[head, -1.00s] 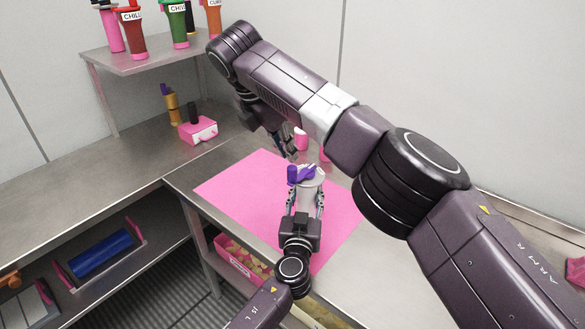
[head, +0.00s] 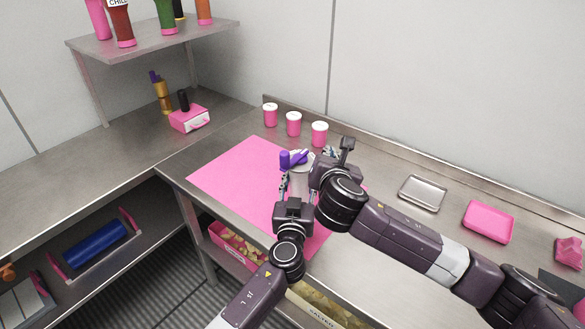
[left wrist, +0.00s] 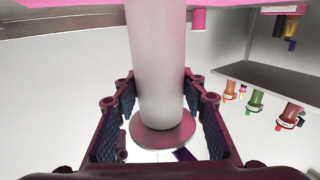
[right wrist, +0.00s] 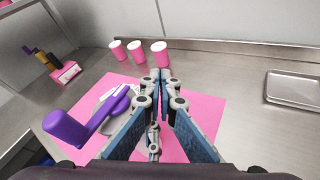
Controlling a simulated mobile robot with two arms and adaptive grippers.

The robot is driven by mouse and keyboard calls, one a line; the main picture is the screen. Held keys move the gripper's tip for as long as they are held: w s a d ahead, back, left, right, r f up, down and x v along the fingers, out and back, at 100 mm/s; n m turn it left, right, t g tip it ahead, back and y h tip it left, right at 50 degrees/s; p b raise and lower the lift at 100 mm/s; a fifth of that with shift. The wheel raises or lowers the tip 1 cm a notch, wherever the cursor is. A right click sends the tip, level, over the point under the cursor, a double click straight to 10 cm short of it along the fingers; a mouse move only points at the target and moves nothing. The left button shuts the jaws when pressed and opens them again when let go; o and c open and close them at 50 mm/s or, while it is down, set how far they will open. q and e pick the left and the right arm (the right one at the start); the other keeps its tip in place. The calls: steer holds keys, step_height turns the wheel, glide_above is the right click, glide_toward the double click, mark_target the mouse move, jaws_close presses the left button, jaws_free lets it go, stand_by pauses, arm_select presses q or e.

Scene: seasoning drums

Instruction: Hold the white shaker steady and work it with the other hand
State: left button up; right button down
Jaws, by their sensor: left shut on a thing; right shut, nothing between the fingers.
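The white shaker (head: 301,180) stands upright over the pink mat (head: 228,172). A purple crank (head: 297,158) with an upright knob (right wrist: 66,132) sits on its top. My left gripper (head: 298,190) is shut around the shaker's body from the near side; the pale cylinder (left wrist: 157,65) fills the space between its fingers in the left wrist view. My right gripper (head: 330,154) is shut and empty at the right of the shaker's top. In the right wrist view its fingertips (right wrist: 161,78) are together, right of the crank and apart from the knob. Its wrist hides part of the shaker.
Three pink cups with white lids (head: 293,123) stand along the back of the table. A metal tray (head: 422,193) and a pink tray (head: 488,221) lie to the right. A pink box (head: 189,118) and bottles stand on the left counter. Labelled containers stand on the shelf above.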

steer(key=s+a+r+n+t+y, duration=0.15)
steer(key=s+n+y, duration=0.7)
steer(key=s, duration=1.15)
glide_toward(285, 162)
steer(key=shift+n, duration=0.35)
steer(key=x, duration=0.7)
steer(key=shift+w+d+r, duration=0.1)
steer(key=shift+d, duration=0.1)
steer(key=shift+a+h, duration=0.1)
steer(key=shift+h, duration=0.15)
steer(key=shift+a+m+t+h, duration=0.25)
steer(key=shift+m+h, duration=0.15)
